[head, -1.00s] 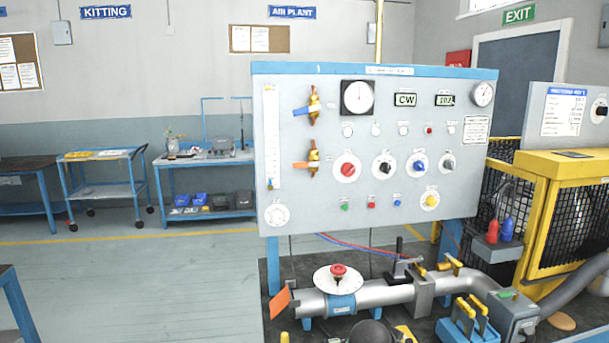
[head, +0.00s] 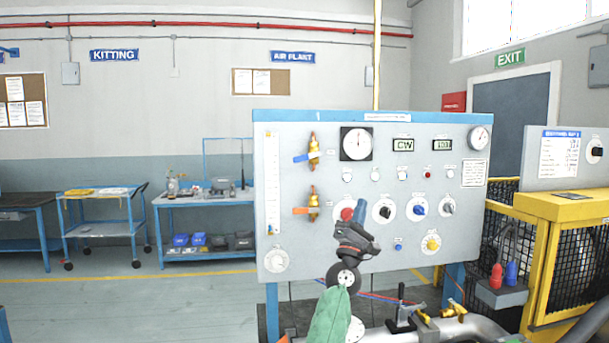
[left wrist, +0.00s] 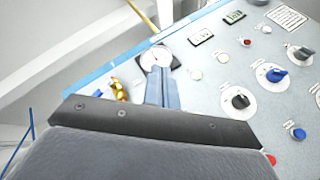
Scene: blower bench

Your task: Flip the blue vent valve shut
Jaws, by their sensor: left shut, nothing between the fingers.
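The vent valve with the blue lever (head: 301,158) is at the upper left of the grey panel, on a brass body (head: 314,150). Its lever points left and slightly down, across the upright brass body. My left gripper (head: 361,203) is shut and empty, pointing up in front of the panel, below and right of this valve and apart from it. It covers part of the red knob. In the left wrist view, the shut blue fingers (left wrist: 162,88) reach towards the round gauge, with a brass valve body (left wrist: 119,90) to their left. My right gripper is not in view.
A second brass valve with an orange lever (head: 300,211) sits directly below the blue one. A round gauge (head: 356,143) is just right of the blue-lever valve. Several knobs fill the panel (head: 468,230) to the right. A pipe (head: 470,328) runs below.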

